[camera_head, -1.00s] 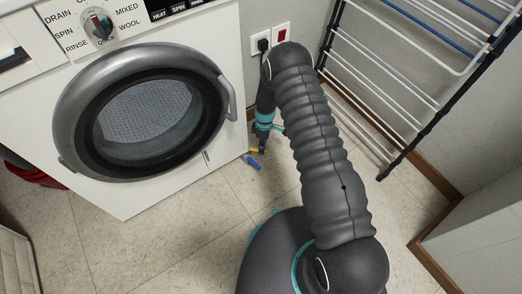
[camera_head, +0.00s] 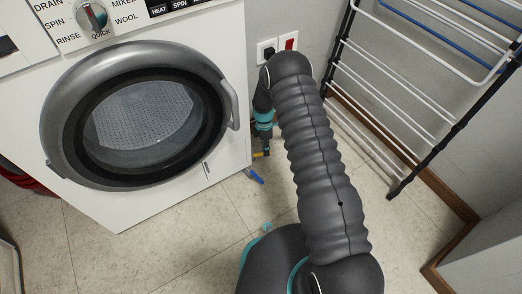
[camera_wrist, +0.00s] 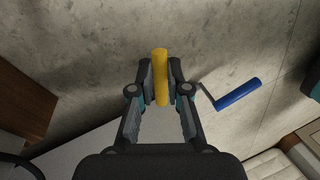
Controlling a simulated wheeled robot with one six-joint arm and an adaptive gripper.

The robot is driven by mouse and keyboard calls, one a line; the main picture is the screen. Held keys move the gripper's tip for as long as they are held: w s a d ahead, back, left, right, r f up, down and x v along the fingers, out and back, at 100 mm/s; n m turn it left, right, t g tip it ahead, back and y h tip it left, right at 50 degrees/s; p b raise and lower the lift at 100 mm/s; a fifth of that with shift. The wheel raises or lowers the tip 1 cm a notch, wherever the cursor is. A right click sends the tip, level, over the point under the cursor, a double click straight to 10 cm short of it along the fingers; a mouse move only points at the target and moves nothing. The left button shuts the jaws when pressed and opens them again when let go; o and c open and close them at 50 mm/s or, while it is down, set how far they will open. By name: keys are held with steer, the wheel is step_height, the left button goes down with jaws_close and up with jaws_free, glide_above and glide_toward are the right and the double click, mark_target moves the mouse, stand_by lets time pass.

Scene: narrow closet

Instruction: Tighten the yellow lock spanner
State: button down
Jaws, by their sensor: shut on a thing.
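The yellow lock spanner (camera_wrist: 161,63) stands upright in the picture in the wrist view. My gripper (camera_wrist: 161,84) is shut on it, with one finger on each side. In the head view, a small yellow end (camera_head: 261,154) shows below my gripper (camera_head: 266,146), low beside the washing machine's right front corner. The far end of the yellow spanner and whatever it joins are hidden. A blue spanner with a bent metal shank (camera_wrist: 238,94) is to the right of my gripper, apart from it. It also shows in the head view (camera_head: 254,175).
The washing machine (camera_head: 215,200) stands on the left, its round door closed. A drying rack (camera_head: 425,128) leans by the right wall. A socket with a black plug (camera_head: 267,52) is on the back wall. Tiled floor (camera_head: 150,255) is clear in front of the machine.

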steer(key=c, duration=1.1)
jaws_free()
steer(key=shift+c, duration=0.2)
steer(key=v, duration=1.2)
